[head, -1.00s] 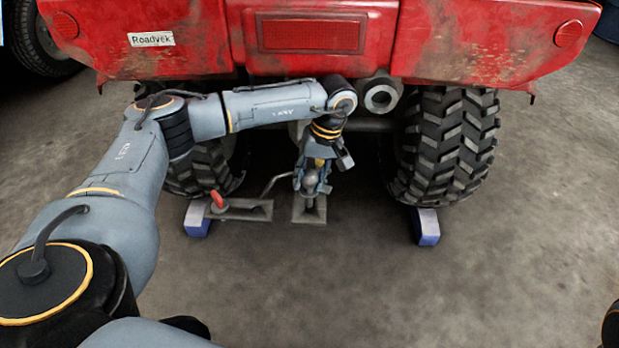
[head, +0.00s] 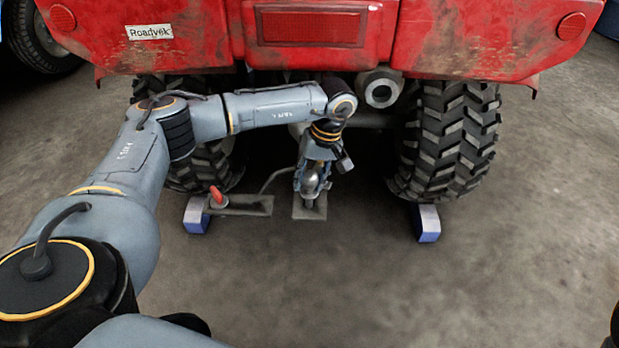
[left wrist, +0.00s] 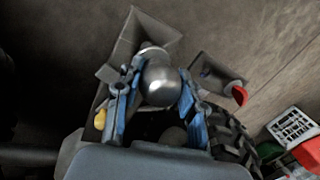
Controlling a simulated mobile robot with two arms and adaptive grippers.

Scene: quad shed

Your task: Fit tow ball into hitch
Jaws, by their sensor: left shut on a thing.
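The silvery tow ball (head: 311,183) is upright between the fingers of my left gripper (head: 313,188), behind the red vehicle. In the left wrist view the round, shiny tow ball (left wrist: 161,82) sits between the two blue-grey fingers of my left gripper (left wrist: 157,92), which is shut on it. The flat grey hitch plate (head: 298,213) is directly under the ball; it also shows in the left wrist view (left wrist: 150,27). The ball's lower end meets or overlaps the plate; I cannot tell how deep it sits. My right gripper is out of view.
A second grey plate (head: 256,205) with a red-topped part (head: 217,196) lies just left of the hitch. The red vehicle's tail (head: 470,40) hangs above, with treaded tyres (head: 450,140) at both sides. Blue-white blocks (head: 428,222) stand by them. The near floor is clear.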

